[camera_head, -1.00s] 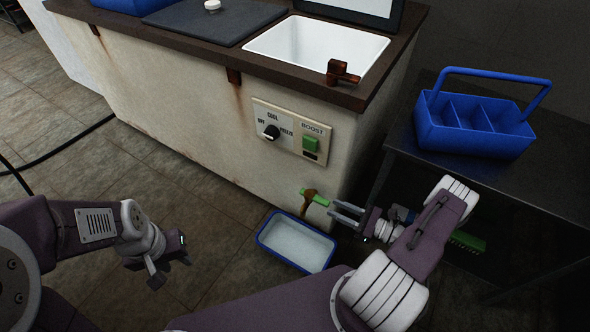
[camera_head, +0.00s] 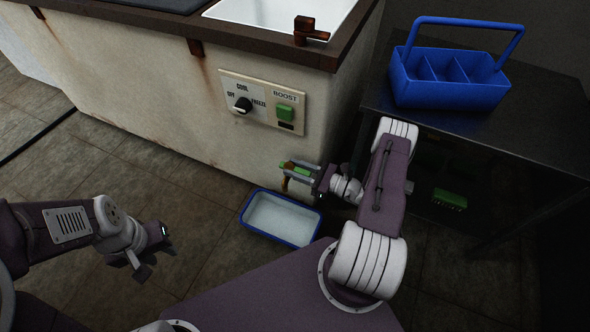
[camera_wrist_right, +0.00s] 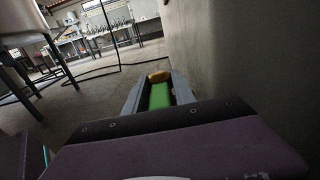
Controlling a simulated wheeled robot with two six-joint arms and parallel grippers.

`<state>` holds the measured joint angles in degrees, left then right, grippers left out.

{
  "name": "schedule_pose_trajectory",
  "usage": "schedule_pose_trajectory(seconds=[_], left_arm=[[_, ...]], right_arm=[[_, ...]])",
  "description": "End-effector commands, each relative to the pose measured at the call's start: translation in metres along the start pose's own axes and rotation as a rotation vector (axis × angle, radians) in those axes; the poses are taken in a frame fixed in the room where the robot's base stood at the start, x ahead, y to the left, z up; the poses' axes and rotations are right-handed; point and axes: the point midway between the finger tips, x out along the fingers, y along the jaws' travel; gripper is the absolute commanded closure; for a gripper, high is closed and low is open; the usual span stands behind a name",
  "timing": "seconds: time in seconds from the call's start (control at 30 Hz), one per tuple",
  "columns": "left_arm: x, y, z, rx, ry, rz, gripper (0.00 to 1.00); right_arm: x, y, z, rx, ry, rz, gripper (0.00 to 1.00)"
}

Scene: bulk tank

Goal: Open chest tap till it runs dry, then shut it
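The chest tap (camera_head: 285,184) is a brown spout low on the chest's front, near its right corner, with a green handle (camera_head: 301,170). My right gripper (camera_head: 284,170) is around the green handle, one finger on each side. In the right wrist view the handle (camera_wrist_right: 160,96) lies between the fingers with a narrow dark gap at the right, so the fingers look open. A blue-rimmed tray (camera_head: 282,240) with a pale inside sits on the floor below the tap. I cannot make out any stream. My left gripper (camera_head: 140,268) is open and empty above the floor at left.
The chest's control plate (camera_head: 262,102) has a black knob and a green boost switch. A brown fitting (camera_head: 309,31) is on the chest's top edge. A blue divided caddy (camera_head: 450,78) stands on a dark table at right, with a green brush (camera_head: 449,200) below.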

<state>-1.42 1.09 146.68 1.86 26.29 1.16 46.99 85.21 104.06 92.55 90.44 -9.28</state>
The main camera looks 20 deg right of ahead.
Motion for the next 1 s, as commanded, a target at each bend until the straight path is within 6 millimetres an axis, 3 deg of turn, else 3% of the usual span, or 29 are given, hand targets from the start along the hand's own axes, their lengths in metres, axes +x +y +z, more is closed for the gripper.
schedule_pose_trajectory(seconds=[0.03,0.13,1.0], left_arm=[[-0.0002,0.0,0.0,0.0,0.0,0.0,0.64],[-0.0002,0.0,0.0,0.0,0.0,0.0,0.64],[-0.0001,0.0,0.0,0.0,0.0,0.0,0.64]], right_arm=[[-0.0001,0.0,0.0001,0.0,0.0,0.0,0.72],[-0.0002,0.0,0.0,0.0,0.0,0.0,1.0],[-0.0004,0.0002,-0.0005,0.0,0.001,0.001,1.0]])
